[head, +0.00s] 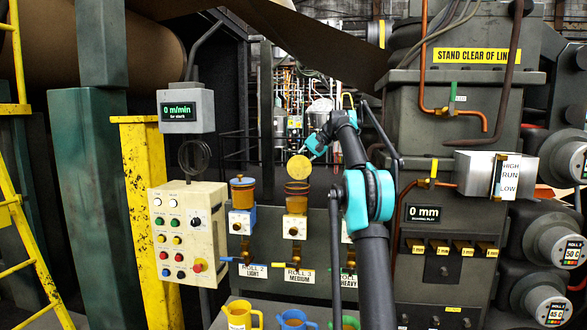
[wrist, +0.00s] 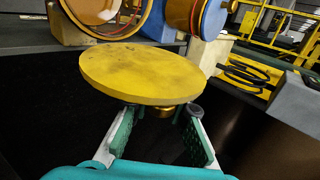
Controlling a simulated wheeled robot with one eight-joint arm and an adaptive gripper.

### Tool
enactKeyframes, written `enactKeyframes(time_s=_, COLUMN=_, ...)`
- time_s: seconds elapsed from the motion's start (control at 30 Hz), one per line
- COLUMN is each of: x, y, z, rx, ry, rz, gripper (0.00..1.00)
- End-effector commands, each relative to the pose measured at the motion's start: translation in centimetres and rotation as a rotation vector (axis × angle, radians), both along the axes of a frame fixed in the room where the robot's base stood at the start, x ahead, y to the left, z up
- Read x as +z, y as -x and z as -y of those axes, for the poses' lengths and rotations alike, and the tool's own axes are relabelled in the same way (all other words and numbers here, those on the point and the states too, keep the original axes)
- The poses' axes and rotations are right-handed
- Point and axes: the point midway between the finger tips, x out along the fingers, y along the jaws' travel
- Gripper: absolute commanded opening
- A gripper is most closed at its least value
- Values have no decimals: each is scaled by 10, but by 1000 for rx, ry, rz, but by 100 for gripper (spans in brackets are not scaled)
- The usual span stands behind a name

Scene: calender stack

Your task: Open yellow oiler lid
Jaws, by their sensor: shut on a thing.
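The yellow oiler lid (head: 299,167) is a round disc standing tilted, its flat face towards the head camera, above the middle amber oiler jar (head: 297,198). It is apart from the jar's rim, and the jar's mouth looks uncovered. In the wrist view the lid (wrist: 150,72) fills the middle, with a small brass knob (wrist: 162,111) under it. My gripper (head: 309,153) is behind the lid in the head view. In the wrist view its fingers (wrist: 160,120) stand either side of the knob and are shut on it. Their exact contact is partly hidden by the lid.
An amber oiler with a blue lid (head: 242,181) stands to the left; it also shows in the wrist view (wrist: 214,20). My arm hides most of the right oiler. A control box (head: 190,237) stands at left, and coloured jugs (head: 240,315) stand below.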

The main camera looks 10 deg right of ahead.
Motion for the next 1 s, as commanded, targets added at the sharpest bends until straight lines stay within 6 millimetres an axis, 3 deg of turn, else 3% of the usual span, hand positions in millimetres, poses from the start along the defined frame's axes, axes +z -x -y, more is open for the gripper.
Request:
enactKeyframes(time_s=0.57, x=-1, y=-1, z=1, rx=-1, ry=-8, rz=-25, gripper=0)
enactKeyframes(time_s=0.6, x=-1, y=-1, z=1, rx=0, ry=-8, rz=-26, gripper=18)
enactKeyframes(time_s=0.73, x=-1, y=-1, z=0, rx=0, ry=-8, rz=-26, gripper=34)
enactKeyframes(time_s=1.0, x=-1, y=-1, z=0, rx=0, ry=-8, rz=-26, gripper=34)
